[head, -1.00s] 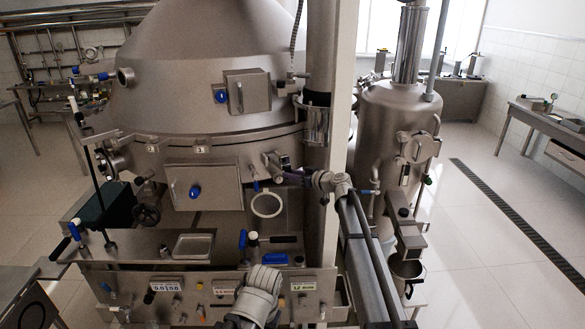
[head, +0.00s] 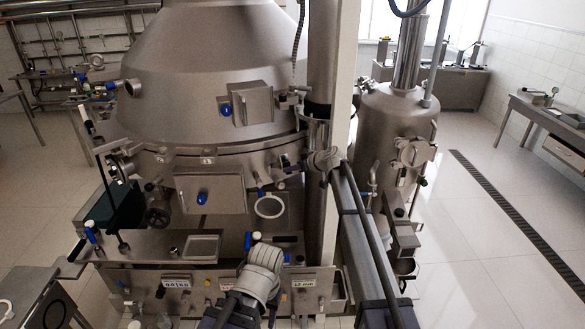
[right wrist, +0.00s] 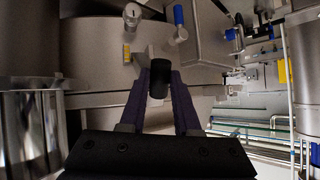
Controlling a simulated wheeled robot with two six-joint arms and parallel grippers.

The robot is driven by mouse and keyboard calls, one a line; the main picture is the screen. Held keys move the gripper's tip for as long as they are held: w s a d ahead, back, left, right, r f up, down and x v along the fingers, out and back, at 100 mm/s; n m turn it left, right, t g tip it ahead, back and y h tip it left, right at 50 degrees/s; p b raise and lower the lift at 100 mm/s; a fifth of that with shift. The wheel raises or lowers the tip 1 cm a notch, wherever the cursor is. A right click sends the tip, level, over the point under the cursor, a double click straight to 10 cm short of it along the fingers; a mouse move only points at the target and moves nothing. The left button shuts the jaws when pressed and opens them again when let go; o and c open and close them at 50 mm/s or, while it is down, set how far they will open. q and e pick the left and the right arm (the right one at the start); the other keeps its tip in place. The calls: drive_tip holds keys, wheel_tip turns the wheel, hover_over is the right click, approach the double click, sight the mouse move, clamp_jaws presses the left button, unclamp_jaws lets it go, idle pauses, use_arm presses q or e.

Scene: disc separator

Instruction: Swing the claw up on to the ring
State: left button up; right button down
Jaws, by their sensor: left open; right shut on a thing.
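The ring (head: 222,150) is the steel band around the foot of the big cone-shaped separator cover (head: 205,60). My right gripper (head: 279,181) is at the right side of this band in the head view, small and partly hidden by its own wrist. In the right wrist view its two purple fingers (right wrist: 160,85) are shut on a black handle (right wrist: 158,77), which appears to be the claw's grip. The rest of the claw is hard to make out. My left gripper (head: 257,245) is low, over the front panel, with its fingers mostly hidden by its wrist.
A square box with a blue knob (head: 209,194) sticks out left of my right gripper. A white-rimmed round opening (head: 270,207) lies below. A pale upright column (head: 340,80) stands close beside my right arm. A shallow tray (head: 202,246) sits on the front shelf.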

drive_tip(key=shift+w, duration=0.1)
drive_tip(key=c, duration=0.6)
unclamp_jaws()
drive_tip(key=s+d+r+p, duration=0.1)
drive_tip(key=s+d, duration=0.2)
drive_tip(key=s+d+r, duration=0.1)
drive_tip(key=s+d, duration=0.3)
drive_tip(key=s+d+p, duration=0.1)
drive_tip(key=s+d, duration=0.3)
drive_tip(key=shift+s+d+r+p, duration=0.2)
drive_tip(key=shift+d+r+p, duration=0.05)
drive_tip(key=shift+r+p, duration=0.15)
